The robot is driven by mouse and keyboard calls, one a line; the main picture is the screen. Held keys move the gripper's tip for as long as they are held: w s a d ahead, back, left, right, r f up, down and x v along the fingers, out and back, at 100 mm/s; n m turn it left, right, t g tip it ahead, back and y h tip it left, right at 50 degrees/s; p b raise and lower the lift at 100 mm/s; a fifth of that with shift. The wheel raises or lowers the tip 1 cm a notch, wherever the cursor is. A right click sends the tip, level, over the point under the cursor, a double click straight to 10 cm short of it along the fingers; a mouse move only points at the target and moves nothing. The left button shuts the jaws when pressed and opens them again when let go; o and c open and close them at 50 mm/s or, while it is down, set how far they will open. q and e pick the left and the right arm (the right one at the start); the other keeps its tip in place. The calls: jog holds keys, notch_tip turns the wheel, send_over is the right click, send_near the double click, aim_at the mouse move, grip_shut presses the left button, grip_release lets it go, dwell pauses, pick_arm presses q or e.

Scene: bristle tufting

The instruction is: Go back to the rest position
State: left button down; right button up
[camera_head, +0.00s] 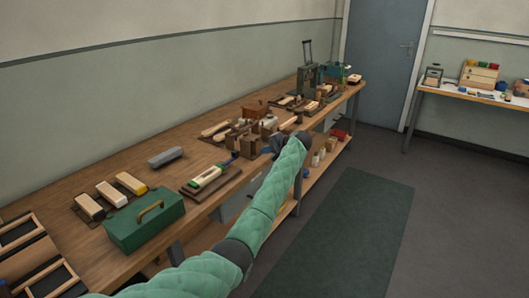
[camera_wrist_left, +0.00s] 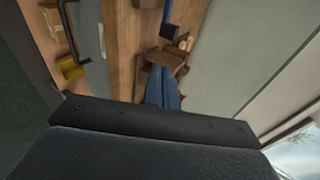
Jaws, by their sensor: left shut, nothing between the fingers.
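My left arm, in a green padded sleeve, reaches across the head view from the bottom. Its left gripper (camera_head: 268,150) is at the front edge of the long wooden workbench (camera_head: 145,163), close to brown wooden blocks, and looks small and partly hidden by the wrist. In the left wrist view the blue fingers (camera_wrist_left: 163,92) are together, with nothing visible between them. They point toward the bench top and a brown wooden piece (camera_wrist_left: 166,58); I cannot tell whether they touch it. My right gripper is not in view.
A green toolbox (camera_head: 145,220) stands at the bench's near end. Brush blocks (camera_head: 131,183) and a board with a green-edged brush (camera_head: 209,177) lie nearby. A lower shelf (camera_head: 318,172) holds small items. The floor by the green mat (camera_head: 345,235) is clear.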

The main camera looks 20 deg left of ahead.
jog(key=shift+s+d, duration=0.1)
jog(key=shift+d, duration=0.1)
pick_arm(q)
jog(key=s+d+r+n+t+h, duration=0.1)
jog(key=d+r+n+t+h, duration=0.1)
jog(key=d+r, duration=0.35)
jog(key=s+d+r+n+t+h, duration=0.1)
jog(key=d+r+t+h, duration=0.15)
jog(key=r, duration=0.65)
jog(key=s+d+h, duration=0.4)
jog(key=s+d, duration=0.1)
jog(key=s, duration=0.5)
jog(key=s+d+f+g+h, duration=0.1)
jog(key=s+f+g, duration=0.1)
jog(key=s+f, duration=1)
jog(key=s+d+f+g+h, duration=0.2)
jog(key=s+f, duration=1.1)
jog(key=s, duration=1.5)
jog(key=s+d+f+m+g+h+p, duration=0.1)
jog(key=s+d+f+g, duration=0.1)
jog(key=s+f, duration=1)
jog(key=s, duration=0.9)
jog(key=shift+d+f+g, duration=0.25)
jog(key=shift+f+g, duration=0.1)
jog(key=shift+f, duration=0.05)
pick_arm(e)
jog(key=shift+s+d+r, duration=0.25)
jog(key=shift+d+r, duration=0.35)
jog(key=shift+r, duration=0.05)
